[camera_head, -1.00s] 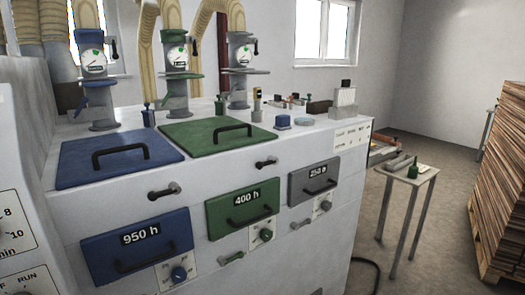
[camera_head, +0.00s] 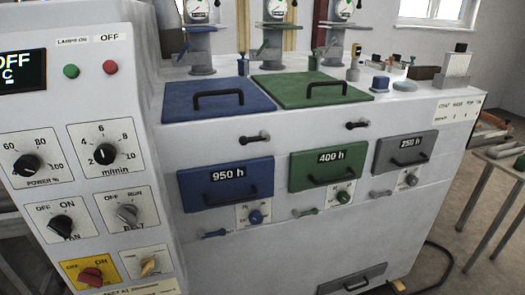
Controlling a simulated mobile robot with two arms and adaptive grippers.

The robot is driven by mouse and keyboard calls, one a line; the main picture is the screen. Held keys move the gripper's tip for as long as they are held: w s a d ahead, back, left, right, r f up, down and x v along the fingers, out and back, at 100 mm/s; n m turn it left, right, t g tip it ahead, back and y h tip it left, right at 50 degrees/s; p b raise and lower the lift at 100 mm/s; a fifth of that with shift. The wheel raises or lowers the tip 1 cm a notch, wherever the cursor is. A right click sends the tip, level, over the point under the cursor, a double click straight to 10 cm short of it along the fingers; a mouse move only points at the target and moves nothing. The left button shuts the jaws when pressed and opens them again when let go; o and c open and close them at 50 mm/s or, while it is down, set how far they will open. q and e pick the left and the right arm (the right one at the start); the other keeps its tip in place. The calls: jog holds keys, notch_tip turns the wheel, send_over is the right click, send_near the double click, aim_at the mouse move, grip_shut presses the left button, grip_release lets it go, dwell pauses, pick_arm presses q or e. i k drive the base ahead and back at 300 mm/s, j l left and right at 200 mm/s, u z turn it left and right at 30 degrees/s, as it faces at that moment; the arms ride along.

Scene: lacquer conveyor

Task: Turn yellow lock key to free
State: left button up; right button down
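No lock key clearly marked as yellow can be made out. A small cream-yellow knob (camera_head: 149,266) sits on a white plate low on the control panel at the left; its label is too small to read. Beside it, a red knob (camera_head: 92,276) sits on a yellow plate marked OFF and ON. Small knobs on plates sit below the drawer fronts: a blue knob (camera_head: 256,217), a green knob (camera_head: 343,197) and a grey knob (camera_head: 410,180). A small yellow-topped item (camera_head: 355,52) stands on the machine's top. Neither gripper is in view.
The control panel (camera_head: 85,115) carries power, speed, fan and belt dials. Blue (camera_head: 225,188), green (camera_head: 325,167) and grey (camera_head: 405,152) drawers have handles sticking out. A small table (camera_head: 505,160) stands at the right. Floor (camera_head: 455,225) shows between machine and table.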

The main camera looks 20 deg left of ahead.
aim_at(148, 265)
jog(key=u, duration=1.55)
